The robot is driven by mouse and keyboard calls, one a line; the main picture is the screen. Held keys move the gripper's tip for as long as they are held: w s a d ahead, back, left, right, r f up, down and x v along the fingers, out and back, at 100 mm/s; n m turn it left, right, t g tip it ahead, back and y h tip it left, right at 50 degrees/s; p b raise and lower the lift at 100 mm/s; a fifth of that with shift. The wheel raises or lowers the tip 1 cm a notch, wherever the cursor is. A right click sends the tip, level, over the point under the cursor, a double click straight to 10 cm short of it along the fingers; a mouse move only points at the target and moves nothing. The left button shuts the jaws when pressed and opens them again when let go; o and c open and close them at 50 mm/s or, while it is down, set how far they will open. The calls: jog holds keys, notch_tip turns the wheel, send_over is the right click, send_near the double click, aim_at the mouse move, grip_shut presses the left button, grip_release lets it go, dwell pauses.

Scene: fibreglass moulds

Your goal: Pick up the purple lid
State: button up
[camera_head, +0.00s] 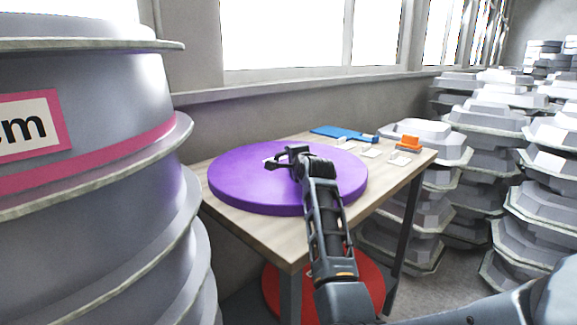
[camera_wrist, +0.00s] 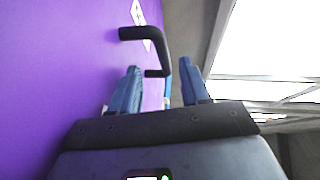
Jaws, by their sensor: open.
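The purple lid (camera_head: 245,190) is a large round disc lying flat on the wooden table. It fills the left of the wrist view (camera_wrist: 60,70). Its black bracket-shaped handle (camera_wrist: 158,45) stands out from its surface, beside a white label. My gripper (camera_head: 287,158) is over the middle of the lid at the handle. In the wrist view its two blue fingers (camera_wrist: 160,68) are apart, with the near end of the handle showing between the fingertips. I cannot tell whether either finger touches the handle.
The wooden table (camera_head: 262,241) also bears a blue flat object (camera_head: 337,132), an orange item (camera_head: 408,143) and small pale pieces at its far right. A red disc (camera_head: 367,285) is underneath. Grey stacked moulds stand close at left (camera_head: 100,95) and right (camera_head: 550,160). A windowed wall is behind.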

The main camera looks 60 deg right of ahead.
aim_at(286, 153)
jog(key=shift+p+x, duration=0.7)
jog(key=shift+x, duration=2.5)
jog(key=shift+w+a+r, duration=0.1)
grip_shut()
